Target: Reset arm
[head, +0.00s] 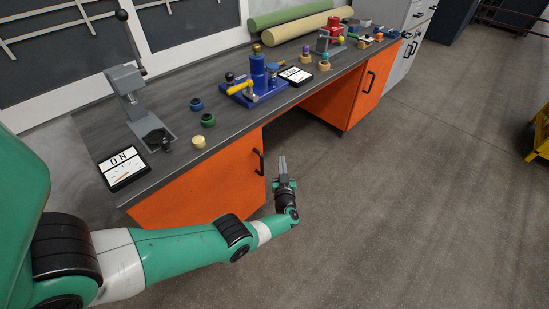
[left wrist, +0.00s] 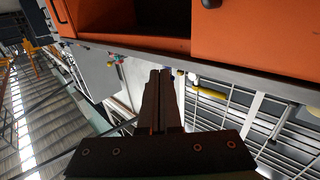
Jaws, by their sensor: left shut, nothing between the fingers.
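My left gripper (head: 283,168) is held out over the open floor in front of the workbench, with its fingers pointing away from me. The fingers are together and hold nothing. In the left wrist view the gripper (left wrist: 160,75) shows its two dark fingers side by side with only a thin line between them. The green and white left arm comes in from the lower left of the head view. My right gripper is in neither view.
The grey workbench (head: 230,135) with orange cabinets (head: 205,182) runs from the left to the back. It bears a grey press (head: 128,90), a blue device (head: 258,82), an ON panel (head: 122,166) and small knobs. The floor (head: 400,190) to the right is clear. A yellow object (head: 541,133) stands at the right edge.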

